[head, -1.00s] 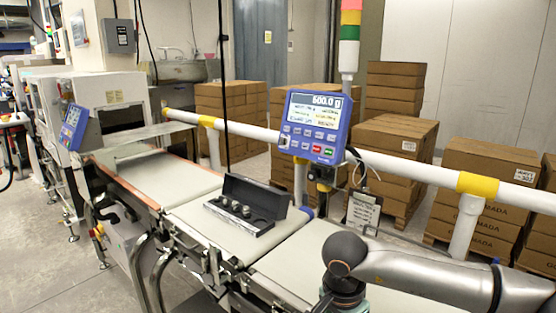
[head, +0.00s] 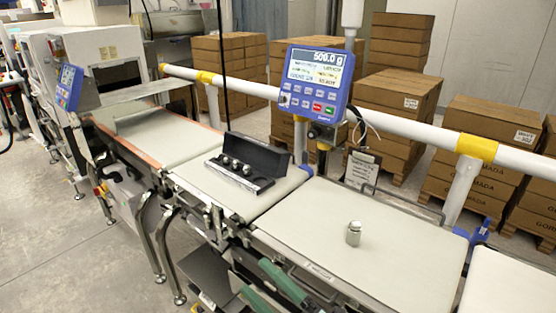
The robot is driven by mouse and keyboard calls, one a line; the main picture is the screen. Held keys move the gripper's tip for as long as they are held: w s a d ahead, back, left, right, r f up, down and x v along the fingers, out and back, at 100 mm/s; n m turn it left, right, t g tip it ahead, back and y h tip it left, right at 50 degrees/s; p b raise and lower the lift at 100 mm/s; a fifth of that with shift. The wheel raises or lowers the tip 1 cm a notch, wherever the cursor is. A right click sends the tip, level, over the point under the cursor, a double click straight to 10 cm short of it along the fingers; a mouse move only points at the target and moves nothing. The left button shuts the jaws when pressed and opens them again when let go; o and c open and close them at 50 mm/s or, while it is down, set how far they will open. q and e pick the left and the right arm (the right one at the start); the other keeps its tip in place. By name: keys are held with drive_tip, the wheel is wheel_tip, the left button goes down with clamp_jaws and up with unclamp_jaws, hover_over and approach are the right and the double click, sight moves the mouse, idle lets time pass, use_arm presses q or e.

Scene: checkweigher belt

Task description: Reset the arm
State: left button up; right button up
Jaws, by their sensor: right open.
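My right gripper (head: 256,280) shows at the bottom edge as two green fingers. They are spread apart with nothing between them, low at the near side of the belt. Most of my right arm is out of view. A small metal weight (head: 353,234) stands upright on the pale right belt section (head: 400,262), apart from the gripper. My left gripper is not in view.
An open black case (head: 284,162) with several small weights lies on the middle belt section. The blue display (head: 316,82) reads 500.0 g. A white rail (head: 395,128) with yellow bands runs behind the belt. Stacked cartons (head: 480,165) stand beyond.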

drive_tip(key=d+f+m+t+h, duration=0.2)
drive_tip(key=d+f+m+h, duration=0.6)
drive_tip(key=f+m, duration=0.25)
drive_tip(key=s+d+f+m+g+h, duration=0.3)
drive_tip(key=s+d+f+m, duration=0.2)
drive_tip(key=s+f, duration=0.2)
drive_tip(key=s+d+f+m+g+h+p, duration=0.1)
drive_tip(key=s+d+f+m+g+h, duration=0.2)
drive_tip(key=f, duration=0.6)
drive_tip(key=s+d+m, duration=0.2)
drive_tip(key=s+d, duration=0.1)
drive_tip(key=s, duration=0.1)
drive_tip(key=shift+s+d+g, duration=0.3)
drive_tip(key=shift+g, duration=0.1)
drive_tip(key=shift+f+m, duration=0.1)
drive_tip(key=shift+m, duration=0.15)
idle(1.6)
